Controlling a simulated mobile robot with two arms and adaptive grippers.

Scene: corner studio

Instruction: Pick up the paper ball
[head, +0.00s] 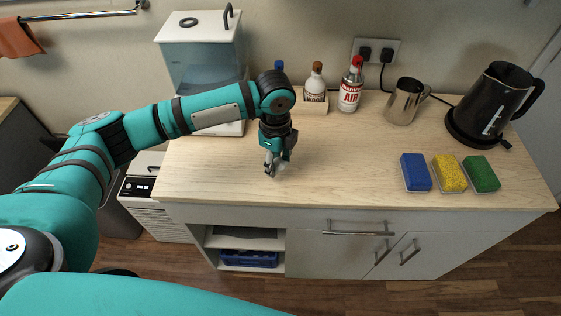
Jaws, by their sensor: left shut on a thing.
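My left gripper (271,170) points down just above the wooden counter (340,185), left of its middle and near the front edge. It is shut on a small whitish thing, the paper ball (276,171), which shows only in part between the fingers. I cannot tell whether the ball still touches the counter. My right gripper is not in the picture.
Blue (415,172), yellow (450,173) and green (481,174) sponges lie at the right. A water tank (200,65) is back left. The counter's front middle is clear.

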